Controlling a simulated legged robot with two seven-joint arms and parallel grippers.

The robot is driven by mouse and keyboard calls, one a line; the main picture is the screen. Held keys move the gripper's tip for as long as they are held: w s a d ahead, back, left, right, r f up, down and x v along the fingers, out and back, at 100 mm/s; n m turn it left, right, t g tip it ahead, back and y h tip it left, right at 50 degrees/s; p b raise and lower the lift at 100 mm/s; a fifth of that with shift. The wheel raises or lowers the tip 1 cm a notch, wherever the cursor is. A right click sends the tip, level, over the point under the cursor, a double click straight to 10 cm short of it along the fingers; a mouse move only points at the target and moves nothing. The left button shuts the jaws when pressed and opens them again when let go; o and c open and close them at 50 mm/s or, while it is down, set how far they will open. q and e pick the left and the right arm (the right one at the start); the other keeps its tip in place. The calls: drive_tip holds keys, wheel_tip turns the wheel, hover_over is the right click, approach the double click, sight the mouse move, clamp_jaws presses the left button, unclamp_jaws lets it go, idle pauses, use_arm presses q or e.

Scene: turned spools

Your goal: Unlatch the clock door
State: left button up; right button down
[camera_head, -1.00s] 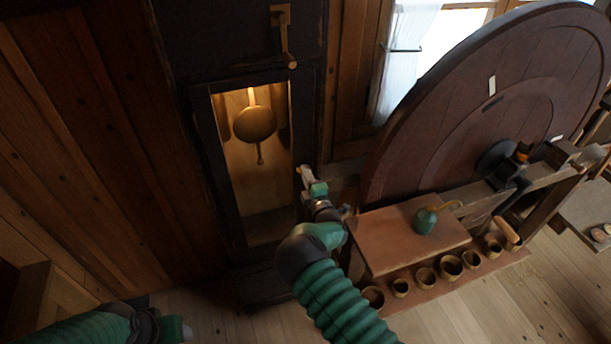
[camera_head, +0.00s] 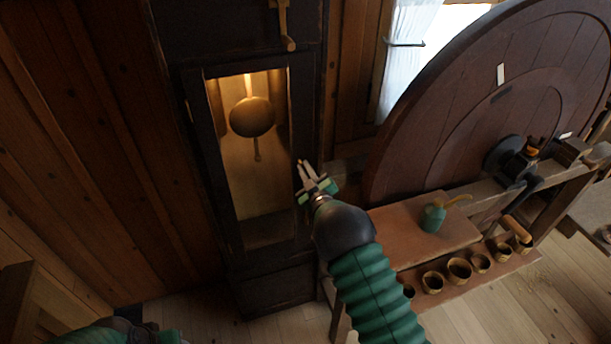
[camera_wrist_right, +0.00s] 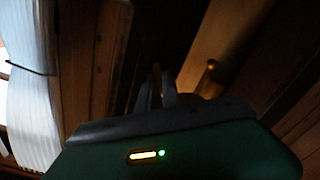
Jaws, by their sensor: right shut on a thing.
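The tall dark clock case (camera_head: 273,283) has a framed door with a lit window. Behind it hangs a round brass pendulum (camera_head: 251,117), whose lower tip (camera_wrist_right: 211,64) shows in the wrist view. My right gripper (camera_head: 306,170) is at the right edge of the door frame, below mid-height of the window. It is shut on a small part at that edge, seemingly the latch, mostly hidden by the fingers. In the wrist view the fingertips (camera_wrist_right: 161,85) are dark and close together. The door looks shut. My left gripper (camera_head: 165,336) is partly cut off at the bottom left.
A large wooden wheel (camera_head: 450,120) stands to the right. A brass handle (camera_head: 284,25) hangs above the door. Floor is open in front.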

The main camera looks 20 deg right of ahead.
drive_tip(key=m+b, duration=0.2)
drive_tip(key=m, duration=0.1)
drive_tip(key=shift+f+m+b, duration=0.25)
drive_tip(key=shift+m+b, duration=0.05)
drive_tip(key=shift+b, duration=0.05)
drive_tip(key=shift+r+m+b, duration=0.1)
drive_tip(key=shift+m+b, duration=0.8)
drive_tip(key=shift+m, duration=0.5)
drive_tip(key=c, duration=1.6)
unclamp_jaws()
drive_tip(key=shift+o, duration=0.3)
drive_tip(key=shift+w, duration=0.15)
